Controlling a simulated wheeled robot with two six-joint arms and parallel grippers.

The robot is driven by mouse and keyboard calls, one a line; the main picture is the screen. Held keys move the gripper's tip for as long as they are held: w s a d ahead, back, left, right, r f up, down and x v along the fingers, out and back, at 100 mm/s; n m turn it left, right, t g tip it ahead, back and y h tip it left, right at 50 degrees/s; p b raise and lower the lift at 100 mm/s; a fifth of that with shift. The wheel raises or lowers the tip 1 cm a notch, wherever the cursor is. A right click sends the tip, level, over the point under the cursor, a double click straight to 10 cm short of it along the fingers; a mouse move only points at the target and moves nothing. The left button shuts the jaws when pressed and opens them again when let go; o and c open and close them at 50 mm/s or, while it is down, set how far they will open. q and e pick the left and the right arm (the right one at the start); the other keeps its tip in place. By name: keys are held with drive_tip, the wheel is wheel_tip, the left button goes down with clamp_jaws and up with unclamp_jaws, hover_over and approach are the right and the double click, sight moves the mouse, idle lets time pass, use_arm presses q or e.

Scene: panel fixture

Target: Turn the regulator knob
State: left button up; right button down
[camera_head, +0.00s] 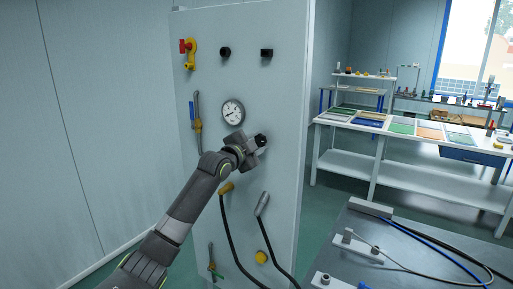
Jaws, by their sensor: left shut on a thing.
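The upright pale panel (282,175) carries a round white gauge (233,112) with a dark rim. My left arm reaches up from the bottom left to the panel. My left gripper (254,147) is at the panel face, just below and right of the gauge, shut on the regulator knob (261,140). Only a small dark part of the knob shows at the fingertips; the gripper hides the rest. How far the knob is turned cannot be told. My right gripper is not in view.
A red-and-yellow valve (190,52) and two black fittings (225,52) are higher on the panel. Below the gripper hang black cables with a yellow connector (227,188) and a grey connector (262,203). A grey bench (345,225) stands at lower right.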

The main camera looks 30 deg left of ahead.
use_arm(q)
drive_tip(key=shift+m, duration=0.8)
drive_tip(key=o, duration=1)
drive_tip(key=shift+s+b, duration=0.15)
drive_tip(key=shift+b, duration=0.15)
drive_tip(key=s+a+b, duration=0.1)
drive_tip(key=s+b, duration=0.3)
drive_tip(key=s, duration=1.3)
drive_tip(key=shift+b, duration=0.35)
drive_tip(key=shift+f, duration=0.1)
